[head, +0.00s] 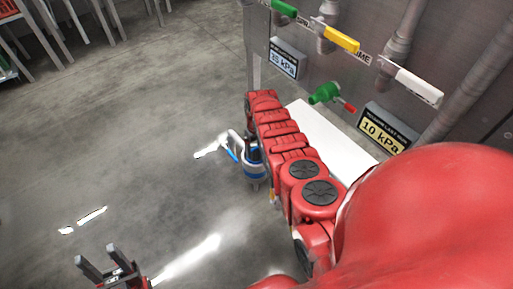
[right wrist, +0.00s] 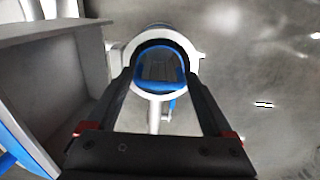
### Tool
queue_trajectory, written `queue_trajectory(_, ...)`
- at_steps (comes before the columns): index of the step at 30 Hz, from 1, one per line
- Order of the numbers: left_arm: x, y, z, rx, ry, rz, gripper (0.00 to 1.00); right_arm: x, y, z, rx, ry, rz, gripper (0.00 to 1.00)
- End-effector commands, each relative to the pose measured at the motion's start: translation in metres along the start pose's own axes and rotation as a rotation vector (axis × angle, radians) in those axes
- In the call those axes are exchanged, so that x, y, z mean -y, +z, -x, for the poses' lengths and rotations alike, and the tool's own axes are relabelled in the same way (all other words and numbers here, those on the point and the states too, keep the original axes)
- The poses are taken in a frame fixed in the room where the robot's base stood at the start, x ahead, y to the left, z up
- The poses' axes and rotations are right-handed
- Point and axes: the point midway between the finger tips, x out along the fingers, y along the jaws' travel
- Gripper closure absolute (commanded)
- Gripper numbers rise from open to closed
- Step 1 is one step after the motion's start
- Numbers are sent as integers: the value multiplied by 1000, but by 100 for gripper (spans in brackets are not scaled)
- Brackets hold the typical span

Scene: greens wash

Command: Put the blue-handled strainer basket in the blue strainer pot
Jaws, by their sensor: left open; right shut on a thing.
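My right arm reaches out over the middle of the head view and hides its own gripper there. In the right wrist view my right gripper (right wrist: 160,82) has its fingertips on either side of a round thing with a white rim (right wrist: 195,55) and a blue inner ring (right wrist: 160,91). It appears shut on the blue-handled strainer basket. The blue handle (head: 232,154) shows left of my arm in the head view, beside a white and blue body (head: 250,171). I cannot clearly separate basket and pot. My left gripper (head: 103,262) is open and empty at the lower left.
A white surface (head: 325,130) lies behind my right arm, below a wall with pipes, coloured valve handles and a yellow 10 kPa sign (head: 384,128). A grey box-like structure (right wrist: 50,85) stands left in the wrist view.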

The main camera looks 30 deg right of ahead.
Motion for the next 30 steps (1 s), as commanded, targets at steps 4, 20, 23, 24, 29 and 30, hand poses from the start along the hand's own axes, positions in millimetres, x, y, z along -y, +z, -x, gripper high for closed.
queue_trajectory(4, 0, 0, 2, 0, 0, 0, 50, 0, 0, -2, -1, 0, 0, 100)
queue_trajectory(20, -2, 1, 13, 0, 0, 0, 50, 0, 0, -13, 0, 0, 0, 100)
queue_trajectory(23, -2, 1, 15, 0, 0, 0, 50, 0, 0, -15, 0, 0, 0, 100)
queue_trajectory(24, -2, 1, 13, 0, 0, 0, 50, 0, 0, -14, 0, 0, 0, 7)
queue_trajectory(29, -2, 1, 13, 0, 0, 0, 50, 0, 0, -14, 0, 0, 0, 0)
queue_trajectory(30, -2, 1, 13, 0, 0, 0, 50, 0, 0, -14, 0, 0, 0, 0)
